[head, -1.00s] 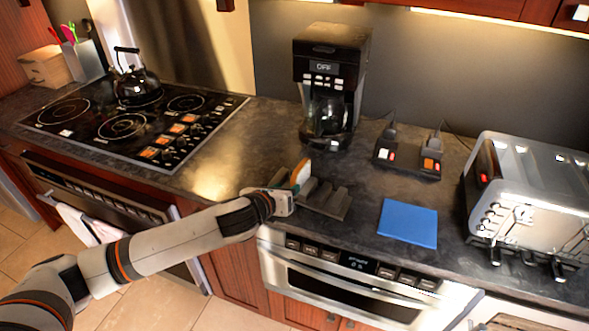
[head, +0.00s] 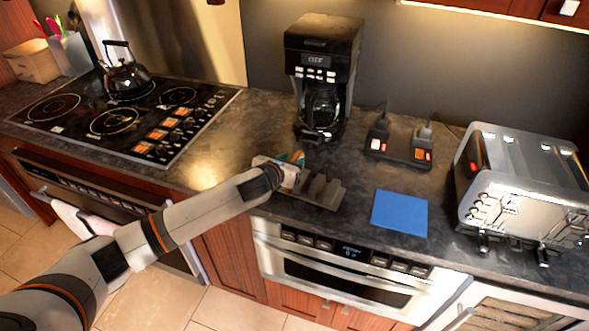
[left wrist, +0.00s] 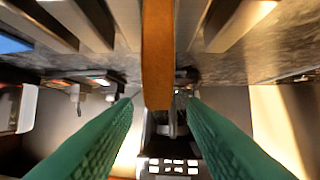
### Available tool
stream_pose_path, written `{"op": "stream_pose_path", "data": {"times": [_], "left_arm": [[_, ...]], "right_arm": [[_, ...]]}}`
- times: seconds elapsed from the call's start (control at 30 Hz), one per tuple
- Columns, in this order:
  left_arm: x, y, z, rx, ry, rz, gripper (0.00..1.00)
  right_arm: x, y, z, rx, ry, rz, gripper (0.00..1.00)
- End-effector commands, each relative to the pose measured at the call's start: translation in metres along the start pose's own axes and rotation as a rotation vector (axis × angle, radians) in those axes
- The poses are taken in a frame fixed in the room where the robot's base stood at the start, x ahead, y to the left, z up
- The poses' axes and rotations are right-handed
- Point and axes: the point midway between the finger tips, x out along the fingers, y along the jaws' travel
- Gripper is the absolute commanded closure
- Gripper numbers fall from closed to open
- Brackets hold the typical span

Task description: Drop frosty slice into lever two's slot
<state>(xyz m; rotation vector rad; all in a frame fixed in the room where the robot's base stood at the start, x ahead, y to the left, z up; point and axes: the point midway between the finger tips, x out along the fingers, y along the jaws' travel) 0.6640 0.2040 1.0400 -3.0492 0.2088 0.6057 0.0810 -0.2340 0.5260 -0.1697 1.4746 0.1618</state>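A brown bread slice (left wrist: 158,55) stands on edge in a dark slotted rack (head: 322,192) on the counter. In the left wrist view it shows as a narrow upright strip between my two green fingers. My left gripper (left wrist: 160,98) is open around the slice's near part, with a gap visible on each side. In the head view the left gripper (head: 292,168) is at the rack's left end and mostly hides the slice. A silver toaster (head: 525,190) stands at the far right, with levers and knobs on its front. Its slots are hard to make out. My right gripper is not in view.
A blue square (head: 400,213) lies flat between rack and toaster. Behind it is a black power strip (head: 399,152) with plugs. A coffee maker (head: 322,75) stands behind the rack. A stove with a kettle (head: 124,75) is at left. An oven (head: 340,278) sits below the counter.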

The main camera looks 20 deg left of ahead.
Motion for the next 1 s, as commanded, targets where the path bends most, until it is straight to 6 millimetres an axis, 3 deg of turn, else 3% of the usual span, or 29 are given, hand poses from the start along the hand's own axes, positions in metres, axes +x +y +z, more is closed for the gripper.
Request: {"op": "stream_pose_path", "data": {"times": [0.23, 0.53, 0.57, 0.8, 1.0], "left_arm": [[0.027, 0.001, 0.000, -0.001, 0.000, -0.001, 0.62], [0.031, 0.000, 0.001, 0.001, 0.001, 0.000, 0.62], [0.031, 0.000, 0.001, 0.001, 0.001, 0.000, 0.63], [0.030, 0.001, 0.001, 0.001, 0.000, 0.000, 1.00], [0.030, 0.001, 0.001, 0.000, 0.000, 0.000, 1.00]], "right_arm": [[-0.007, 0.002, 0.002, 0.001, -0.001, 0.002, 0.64], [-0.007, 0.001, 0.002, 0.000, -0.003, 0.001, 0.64], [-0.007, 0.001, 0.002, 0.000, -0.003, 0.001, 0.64], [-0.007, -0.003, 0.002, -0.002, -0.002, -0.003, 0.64], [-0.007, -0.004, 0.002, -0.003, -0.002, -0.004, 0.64]]}}
